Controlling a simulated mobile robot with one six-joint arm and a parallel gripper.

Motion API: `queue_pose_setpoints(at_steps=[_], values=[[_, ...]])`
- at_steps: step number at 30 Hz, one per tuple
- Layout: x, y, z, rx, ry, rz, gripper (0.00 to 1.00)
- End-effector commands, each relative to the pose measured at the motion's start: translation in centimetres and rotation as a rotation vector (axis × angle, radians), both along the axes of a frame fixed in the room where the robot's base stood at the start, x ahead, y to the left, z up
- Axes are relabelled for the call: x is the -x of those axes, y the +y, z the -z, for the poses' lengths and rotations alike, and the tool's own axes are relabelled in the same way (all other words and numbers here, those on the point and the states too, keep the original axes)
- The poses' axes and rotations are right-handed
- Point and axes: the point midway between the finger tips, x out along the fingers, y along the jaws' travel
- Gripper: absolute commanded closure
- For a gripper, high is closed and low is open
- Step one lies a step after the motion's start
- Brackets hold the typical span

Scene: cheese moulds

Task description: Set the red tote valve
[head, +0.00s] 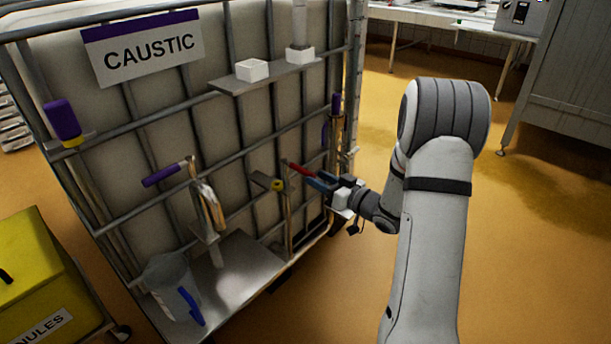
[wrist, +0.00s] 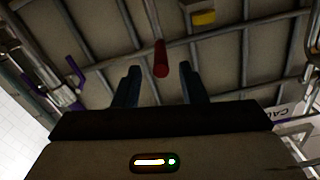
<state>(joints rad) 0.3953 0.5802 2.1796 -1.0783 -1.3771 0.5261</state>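The red valve handle (head: 300,169) is on the front of the caged tote (head: 190,110), at the right, pointing toward my gripper. My gripper (head: 318,182) is just right of it, its blue fingers reaching toward the handle. In the wrist view the red handle (wrist: 161,58) has its near end between the open fingertips (wrist: 160,72), with a gap on each side. The fingers look apart from it. A yellow part (head: 277,185) sits near the valve. The joint of handle and valve is hard to make out.
A purple-handled valve (head: 165,174) is further left, above a metal shelf (head: 240,262) with a clear jug (head: 167,272) and a blue item (head: 191,306). A small upper shelf (head: 265,79) juts out above. A yellow bin (head: 40,275) stands left. Floor right is clear.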

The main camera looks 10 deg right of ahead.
Motion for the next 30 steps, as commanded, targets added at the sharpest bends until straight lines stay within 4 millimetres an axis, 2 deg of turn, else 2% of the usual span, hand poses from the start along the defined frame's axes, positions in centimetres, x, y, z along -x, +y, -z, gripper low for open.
queue_pose_setpoints(at_steps=[3, 10, 15, 22, 30], values=[[-1.6, 1.4, 0.1, 0.001, -0.003, -0.004, 0.62], [-4.2, 3.3, 0.0, 0.001, -0.002, -0.002, 0.62], [-4.9, 3.9, -0.1, 0.001, -0.001, -0.001, 0.62], [-5.0, 3.9, -0.1, 0.002, -0.001, 0.0, 0.62], [-5.0, 3.8, -0.1, 0.002, -0.001, 0.0, 0.84]])
